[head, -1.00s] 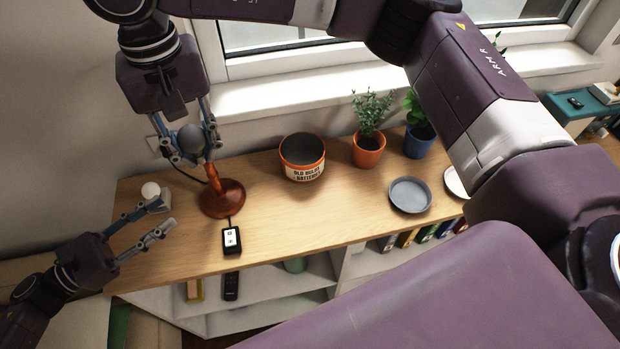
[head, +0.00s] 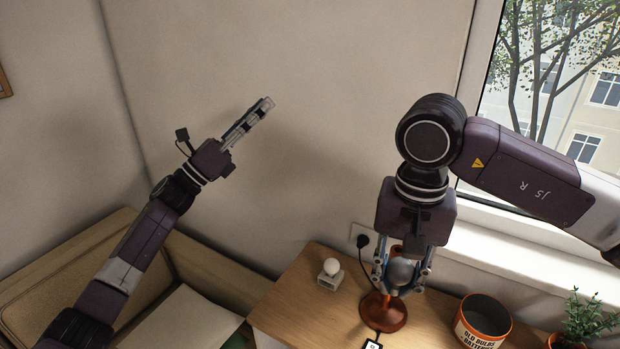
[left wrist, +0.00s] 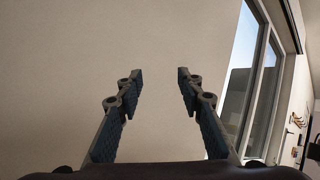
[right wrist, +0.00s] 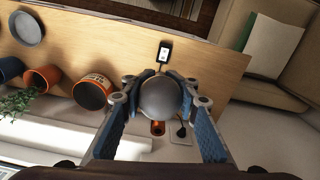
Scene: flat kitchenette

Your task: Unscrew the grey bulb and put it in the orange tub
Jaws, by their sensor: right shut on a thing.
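The grey bulb (head: 401,271) sits at the top of the red-brown lamp (head: 394,314) on the wooden desk. My right gripper (head: 403,280) comes from above and is shut on the bulb. The right wrist view shows the grey bulb (right wrist: 160,98) between its two fingers. I cannot tell whether the bulb's base is still in the socket. The orange tub (head: 482,322), labelled for old bulbs and batteries, stands right of the lamp; it also shows in the right wrist view (right wrist: 92,94). My left gripper (head: 250,122) is raised before the bare wall, open and empty in the left wrist view (left wrist: 158,85).
A white bulb (head: 331,267) stands in a small holder left of the lamp. A black switch box (head: 373,345) lies in front of the lamp. A potted plant (head: 588,318) stands right of the tub. The window is behind the right arm.

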